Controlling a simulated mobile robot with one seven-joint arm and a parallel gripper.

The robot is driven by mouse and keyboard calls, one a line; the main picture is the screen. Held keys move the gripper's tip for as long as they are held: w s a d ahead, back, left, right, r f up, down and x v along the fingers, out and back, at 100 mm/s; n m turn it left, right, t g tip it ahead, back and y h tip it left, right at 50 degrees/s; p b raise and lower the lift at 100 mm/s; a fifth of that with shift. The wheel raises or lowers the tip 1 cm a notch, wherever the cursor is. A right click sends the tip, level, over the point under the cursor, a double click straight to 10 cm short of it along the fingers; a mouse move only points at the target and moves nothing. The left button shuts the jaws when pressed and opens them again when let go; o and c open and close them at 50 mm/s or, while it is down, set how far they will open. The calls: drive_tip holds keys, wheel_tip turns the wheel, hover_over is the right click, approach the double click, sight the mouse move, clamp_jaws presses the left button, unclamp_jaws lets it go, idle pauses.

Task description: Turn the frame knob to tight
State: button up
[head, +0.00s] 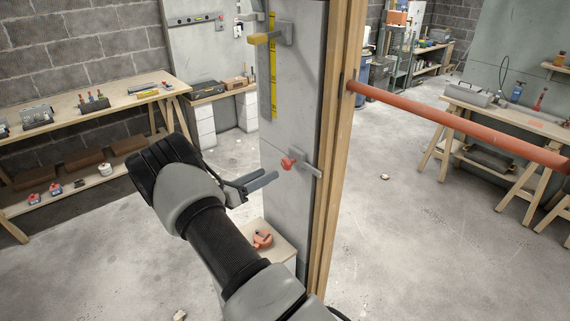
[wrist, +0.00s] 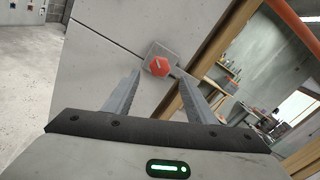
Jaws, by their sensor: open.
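The frame knob (head: 288,164) is a small red knob on a grey metal bracket (head: 308,170), fixed at the edge of the grey panel by the wooden post. In the wrist view the knob (wrist: 159,66) looks like a red hexagon with a pale mark on its face. My gripper (head: 274,178) is open and empty, a little to the left of the knob and slightly lower in the head view. In the wrist view the knob shows beyond and between the two fingertips, apart from them. Whether the knob stands at tight cannot be told.
A wooden post (head: 334,130) stands right beside the panel (head: 290,100). A long orange-red pipe (head: 450,122) runs from the post to the right. A yellow-ended bracket (head: 264,38) sits higher up. A small box (head: 283,247) with an orange item (head: 262,239) stands below.

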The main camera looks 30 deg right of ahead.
sight(284, 166)
drive_tip(key=d, duration=0.3)
drive_tip(key=w+d, duration=0.1)
drive_tip(key=d, duration=0.5)
drive_tip(key=shift+w+d+p, duration=0.25)
drive_tip(key=shift+w+p, duration=0.05)
drive_tip(key=shift+p, duration=0.1)
drive_tip(key=shift+c, duration=0.4)
drive_tip(key=c, duration=1)
drive_tip(key=shift+o, duration=0.2)
drive_tip(key=shift+f, duration=0.1)
